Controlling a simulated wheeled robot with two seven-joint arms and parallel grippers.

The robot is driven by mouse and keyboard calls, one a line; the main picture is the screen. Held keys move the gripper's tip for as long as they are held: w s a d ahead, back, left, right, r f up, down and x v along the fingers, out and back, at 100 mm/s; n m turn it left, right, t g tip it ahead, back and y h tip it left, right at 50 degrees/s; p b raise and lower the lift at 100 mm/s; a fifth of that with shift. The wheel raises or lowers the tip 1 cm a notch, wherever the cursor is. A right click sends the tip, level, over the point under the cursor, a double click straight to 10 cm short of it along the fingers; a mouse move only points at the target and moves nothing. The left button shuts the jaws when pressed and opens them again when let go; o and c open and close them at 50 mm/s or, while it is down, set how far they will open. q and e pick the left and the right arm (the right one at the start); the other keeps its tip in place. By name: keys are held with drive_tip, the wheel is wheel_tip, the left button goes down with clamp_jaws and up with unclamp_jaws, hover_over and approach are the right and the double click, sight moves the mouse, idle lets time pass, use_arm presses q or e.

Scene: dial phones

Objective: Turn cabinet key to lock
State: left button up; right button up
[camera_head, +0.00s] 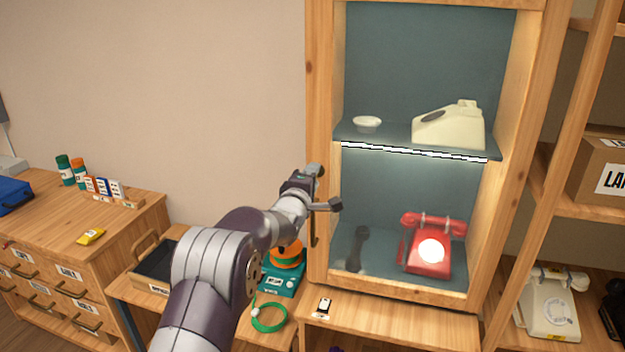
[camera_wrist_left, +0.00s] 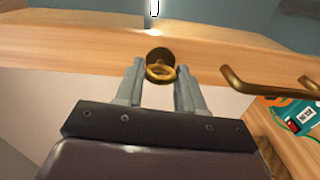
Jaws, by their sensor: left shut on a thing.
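The brass key (camera_wrist_left: 161,73) shows its ring-shaped bow in the left wrist view, at a dark round lock plate (camera_wrist_left: 158,56) on the wooden cabinet frame (camera_wrist_left: 60,42). My left gripper (camera_wrist_left: 160,84) is shut on the key, with one finger on each side of the bow. In the head view my left gripper (camera_head: 325,188) is at the left upright of the display cabinet (camera_head: 318,90), and the key is hidden there. The key's exact angle is hard to tell. My right gripper is not in view.
A curved brass handle (camera_wrist_left: 240,88) is close to the right of the key in the wrist view. The cabinet holds a red phone (camera_head: 428,262) and a cream phone (camera_head: 450,126). A teal device (camera_head: 283,281) stands below my left arm.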

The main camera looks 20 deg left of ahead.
use_arm(q)
drive_tip(key=shift+a+n, duration=0.1)
drive_tip(key=shift+n, duration=0.4)
drive_tip(key=o, duration=1)
drive_tip(key=shift+o, duration=0.2)
drive_tip(key=shift+a, duration=0.1)
drive_tip(key=shift+s, duration=0.15)
drive_tip(key=s+b, duration=0.4)
drive_tip(key=s, duration=0.8)
drive_tip(key=shift+s+a, duration=0.2)
drive_tip(key=shift+s, duration=0.05)
